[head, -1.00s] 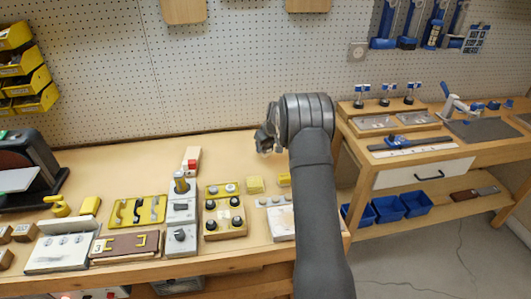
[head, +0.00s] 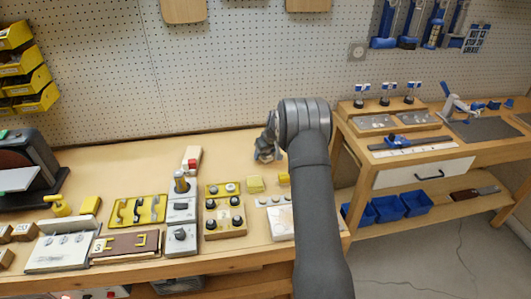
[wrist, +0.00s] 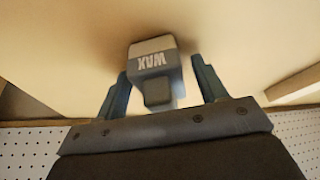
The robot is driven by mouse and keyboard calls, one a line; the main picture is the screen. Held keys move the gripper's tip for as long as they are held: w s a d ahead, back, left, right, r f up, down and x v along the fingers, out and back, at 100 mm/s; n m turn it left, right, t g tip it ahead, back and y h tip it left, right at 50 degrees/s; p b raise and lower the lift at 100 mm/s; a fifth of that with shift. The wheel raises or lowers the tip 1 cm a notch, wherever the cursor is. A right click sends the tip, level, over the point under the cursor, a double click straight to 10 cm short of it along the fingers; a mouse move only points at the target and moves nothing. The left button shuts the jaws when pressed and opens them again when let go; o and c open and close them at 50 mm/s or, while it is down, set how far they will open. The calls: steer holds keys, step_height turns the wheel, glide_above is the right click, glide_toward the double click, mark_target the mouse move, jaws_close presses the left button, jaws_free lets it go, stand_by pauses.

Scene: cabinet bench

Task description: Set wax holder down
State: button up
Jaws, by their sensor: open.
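The wax holder (wrist: 152,55) is a grey block with a pale top part, marked WAX, and a smaller dark knob towards my gripper. In the wrist view it lies between my two fingers, with gaps on both sides. My gripper (wrist: 160,88) is open around it. The holder appears to rest on the wooden bench top, with a soft shadow beside it. In the head view my gripper (head: 266,153) is low over the back right of the bench, and I cannot make out the holder there.
The bench top (head: 125,172) is bare to the left of my gripper. Yellow blocks (head: 255,184) and a board with black knobs (head: 225,218) stand in front of it. The pegboard wall (head: 230,75) is behind. A second bench (head: 460,150) stands to the right.

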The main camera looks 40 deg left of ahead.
steer(key=v, duration=1.2)
steer(key=shift+r, duration=0.2)
steer(key=shift+f, duration=0.1)
steer(key=x, duration=1.1)
steer(key=shift+a+f, duration=0.15)
steer(key=shift+f, duration=0.1)
steer(key=shift+w+a, duration=0.1)
steer(key=shift+w, duration=0.05)
steer(key=shift+r, duration=1.8)
steer(key=shift+f, duration=0.1)
